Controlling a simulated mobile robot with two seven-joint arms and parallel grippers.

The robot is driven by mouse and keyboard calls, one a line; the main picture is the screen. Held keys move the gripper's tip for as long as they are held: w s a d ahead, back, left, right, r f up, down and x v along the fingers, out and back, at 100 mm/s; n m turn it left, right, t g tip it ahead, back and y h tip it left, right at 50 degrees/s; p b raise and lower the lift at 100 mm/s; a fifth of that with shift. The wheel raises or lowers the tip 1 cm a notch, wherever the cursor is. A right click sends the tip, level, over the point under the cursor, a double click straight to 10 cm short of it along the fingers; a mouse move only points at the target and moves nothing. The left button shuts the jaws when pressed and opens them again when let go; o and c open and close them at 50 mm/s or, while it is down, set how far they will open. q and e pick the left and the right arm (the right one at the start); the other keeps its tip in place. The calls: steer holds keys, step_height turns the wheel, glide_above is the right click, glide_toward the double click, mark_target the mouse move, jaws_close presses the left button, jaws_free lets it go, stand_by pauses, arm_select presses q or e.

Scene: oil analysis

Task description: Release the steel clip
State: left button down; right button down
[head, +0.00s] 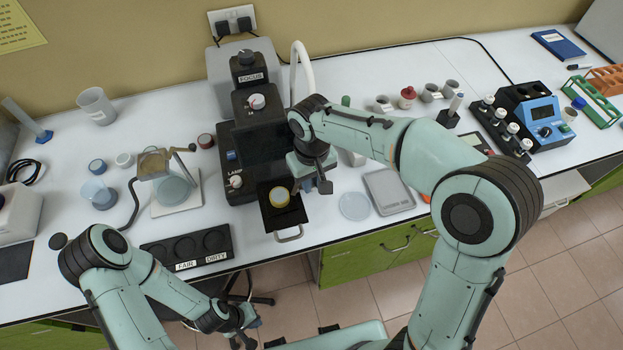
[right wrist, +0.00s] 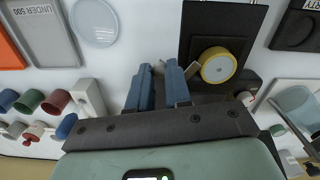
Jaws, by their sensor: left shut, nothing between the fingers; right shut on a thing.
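The microscope (head: 247,130) stands at the back middle, with a black stage (head: 270,210) in front. A yellow-rimmed round sample (head: 279,197) lies on the stage; it also shows in the right wrist view (right wrist: 217,66). My right gripper (head: 322,183) is beside the stage, just right of the sample. In the right wrist view its blue fingers (right wrist: 160,85) are shut on a small pale metal piece, apparently the steel clip (right wrist: 159,68). A slanted metal strip (right wrist: 192,70) shows between the fingers and the sample's rim. My left gripper (head: 243,332) is shut and empty, low in front of the bench.
A clear dish (head: 354,206) and a grey tray marked UNDER 500 (head: 388,191) lie right of the stage. A black rack marked FAIR and DIRTY (head: 187,247) is on the left. Small pots stand behind my right arm.

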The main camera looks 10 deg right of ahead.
steer(key=shift+w+d+r+n+p, duration=0.15)
steer(key=shift+w+n+p, duration=0.2)
steer(key=shift+n, duration=0.55)
arm_select(q)
steer(key=shift+w+r, duration=0.65)
steer(key=shift+w, duration=0.1)
arm_select(e)
steer(key=shift+w+n, duration=0.2)
steer(key=shift+n, duration=0.4)
steer(key=c, duration=1.1)
jaws_free()
steer(key=shift+o, duration=0.2)
arm_select(q)
steer(key=shift+w+r+t+p, duration=0.3)
steer(key=shift+w+r+p, duration=0.4)
steer(key=shift+w+r, duration=0.25)
arm_select(e)
step_height(320, 180, up, 13)
